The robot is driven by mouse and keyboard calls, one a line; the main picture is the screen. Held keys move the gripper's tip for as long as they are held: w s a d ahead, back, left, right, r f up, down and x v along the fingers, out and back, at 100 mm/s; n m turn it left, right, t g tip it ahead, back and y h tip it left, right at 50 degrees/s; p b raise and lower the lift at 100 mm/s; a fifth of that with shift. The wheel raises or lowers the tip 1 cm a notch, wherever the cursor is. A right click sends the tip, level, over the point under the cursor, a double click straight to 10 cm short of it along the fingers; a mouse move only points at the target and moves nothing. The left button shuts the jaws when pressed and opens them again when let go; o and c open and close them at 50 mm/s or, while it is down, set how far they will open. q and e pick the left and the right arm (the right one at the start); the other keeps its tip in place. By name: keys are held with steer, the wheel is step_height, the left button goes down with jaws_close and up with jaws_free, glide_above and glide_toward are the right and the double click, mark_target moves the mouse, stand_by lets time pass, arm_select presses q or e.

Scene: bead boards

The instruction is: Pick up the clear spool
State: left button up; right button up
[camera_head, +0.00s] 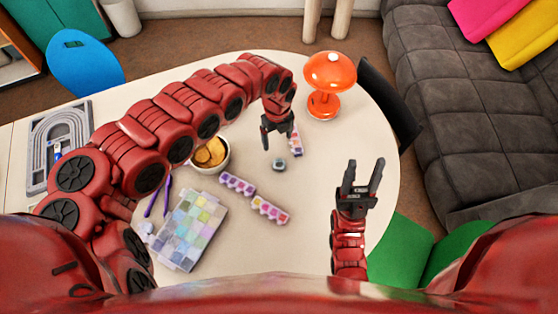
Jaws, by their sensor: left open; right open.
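A small grey, see-through-looking piece that seems to be the clear spool (279,164) sits on the table near its middle. My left gripper (277,142) reaches in from above it in the picture, open, with its fingers pointing down toward it. The fingertips look a little apart from the spool, with nothing seen between them. My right gripper (365,168) is open and empty over the right side of the table, fingers pointing up the picture, away from the spool.
Bead strips lie below the spool (238,183) and behind my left gripper (297,141). A bowl (222,163), purple-handled tool (167,196), bead box (190,230) and grey bead board (41,177) are leftward. An orange lamp (328,72) stands behind.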

arm_select(q)
steer(key=b, duration=0.6)
glide_above(279, 161)
steer(key=s, duration=0.1)
step_height(279, 161, down, 9)
steer(key=shift+s+a+f+p, duration=0.1)
steer(key=shift+s+f+p, duration=0.05)
steer(key=shift+p, duration=0.2)
steer(key=shift+f, duration=0.2)
steer(key=shift+f+p, duration=0.3)
steer(key=shift+f, duration=0.15)
steer(key=f, duration=0.3)
steer(key=shift+d+f+p, duration=0.2)
steer(key=shift+f+p, duration=0.1)
steer(key=shift+p, duration=0.1)
steer(key=shift+a+f, duration=0.15)
steer(key=shift+f, duration=0.35)
steer(key=c, duration=1.3)
steer(key=shift+o, duration=0.2)
steer(key=shift+r, duration=0.15)
